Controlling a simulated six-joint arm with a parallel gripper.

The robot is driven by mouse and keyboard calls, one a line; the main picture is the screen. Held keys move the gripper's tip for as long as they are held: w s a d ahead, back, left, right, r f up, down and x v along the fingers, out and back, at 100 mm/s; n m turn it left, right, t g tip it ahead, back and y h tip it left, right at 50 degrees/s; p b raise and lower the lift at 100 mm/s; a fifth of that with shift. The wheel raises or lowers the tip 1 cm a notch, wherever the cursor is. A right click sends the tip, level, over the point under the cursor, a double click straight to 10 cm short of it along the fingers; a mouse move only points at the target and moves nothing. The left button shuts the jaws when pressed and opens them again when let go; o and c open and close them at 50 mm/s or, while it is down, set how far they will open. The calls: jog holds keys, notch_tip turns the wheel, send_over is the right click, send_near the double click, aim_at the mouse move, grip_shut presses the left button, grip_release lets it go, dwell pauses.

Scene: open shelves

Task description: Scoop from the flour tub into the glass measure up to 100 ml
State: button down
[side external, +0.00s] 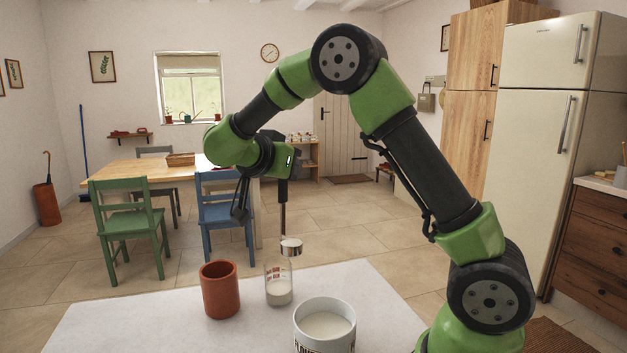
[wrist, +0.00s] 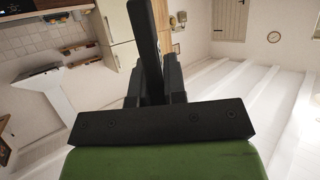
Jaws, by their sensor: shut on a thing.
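My gripper (side external: 283,184) is shut on the dark handle of a scoop (side external: 291,247), which hangs down below it. The scoop's metal cup is level and heaped with white flour. It is just above the mouth of the glass measure (side external: 278,270), slightly to its right in the side view. The measure stands upright with red marks and white flour in its lower part; the exact level cannot be read. The flour tub (side external: 324,340), white with dark lettering, stands in front and to the right, holding flour. In the wrist view the handle (wrist: 146,40) rises between my gripper's jaws (wrist: 156,88); the cup is hidden.
A terracotta pot (side external: 220,291) stands on the white tabletop (side external: 150,325), just left of the glass measure. The tabletop's left part is clear. A wooden dining table (side external: 150,172) and chairs stand well behind.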

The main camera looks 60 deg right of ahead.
jog(key=shift+w+d+f+h, duration=0.5)
jog(key=shift+w+d+f, duration=1.25)
jog(key=shift+w, duration=1.4)
jog(key=s+f+m+t+h, duration=0.1)
jog(key=s+f+m+t, duration=0.1)
jog(key=s+f+m, duration=0.2)
jog(key=s+f+m+t, duration=0.3)
jog(key=s+m, duration=0.5)
jog(key=s, duration=0.4)
jog(key=shift+f+t+h, duration=0.3)
jog(key=shift+f+h, duration=0.05)
jog(key=shift+h, duration=0.05)
